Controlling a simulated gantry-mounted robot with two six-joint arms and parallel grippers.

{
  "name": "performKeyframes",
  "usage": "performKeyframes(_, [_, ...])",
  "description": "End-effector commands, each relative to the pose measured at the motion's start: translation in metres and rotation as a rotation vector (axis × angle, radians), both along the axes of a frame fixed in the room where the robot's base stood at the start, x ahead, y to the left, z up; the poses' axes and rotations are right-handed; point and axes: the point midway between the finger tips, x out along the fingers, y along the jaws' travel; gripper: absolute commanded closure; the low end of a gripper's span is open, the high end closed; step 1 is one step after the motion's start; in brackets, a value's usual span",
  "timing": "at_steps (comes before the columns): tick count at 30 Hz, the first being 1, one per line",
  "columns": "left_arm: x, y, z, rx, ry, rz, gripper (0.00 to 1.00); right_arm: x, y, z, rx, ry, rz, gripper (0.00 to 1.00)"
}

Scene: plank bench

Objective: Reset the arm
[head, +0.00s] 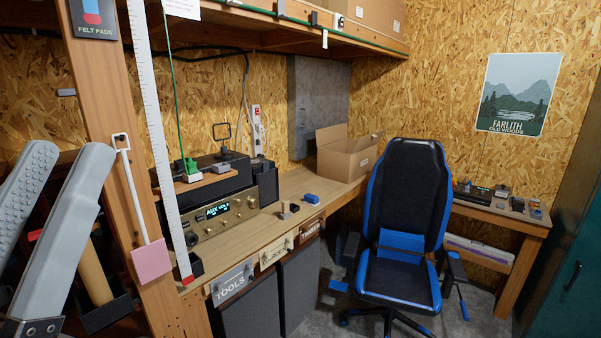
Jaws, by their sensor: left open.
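My left gripper (64,185) shows large at the left edge of the head view. Its two long grey fingers point up and stand apart, with nothing between them. It is in front of the wooden post and left of the bench, touching nothing that I can see. The left arm behind the gripper is mostly out of the frame. My right gripper and right arm are not in view.
A wooden post (128,165) with a pink pad (151,262) stands just right of my left gripper. The plank bench (300,185) carries an amplifier (215,218) and an open cardboard box (346,157). A blue-black office chair (402,215) stands on the floor before it.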

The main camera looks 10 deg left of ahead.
Motion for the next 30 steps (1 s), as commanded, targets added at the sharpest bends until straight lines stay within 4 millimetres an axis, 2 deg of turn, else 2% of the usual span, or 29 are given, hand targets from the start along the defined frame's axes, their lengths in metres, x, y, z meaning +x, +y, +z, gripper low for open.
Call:
performKeyframes(1, [0.0,0.0,0.056,0.0,-0.001,0.0,0.49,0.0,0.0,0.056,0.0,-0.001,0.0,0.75])
performKeyframes(12, [0.0,0.0,0.237,0.0,0.0,0.0,0.49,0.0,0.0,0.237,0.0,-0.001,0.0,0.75])
performKeyframes(15, [0.0,0.0,0.272,0.0,0.0,0.0,0.49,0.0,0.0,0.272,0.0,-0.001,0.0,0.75])
performKeyframes(19, [0.0,0.0,0.287,-0.001,0.0,0.001,0.49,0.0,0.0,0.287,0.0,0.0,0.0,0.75])
performKeyframes(30, [0.0,0.0,0.281,-0.001,0.001,0.001,0.49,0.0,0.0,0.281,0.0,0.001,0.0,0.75])
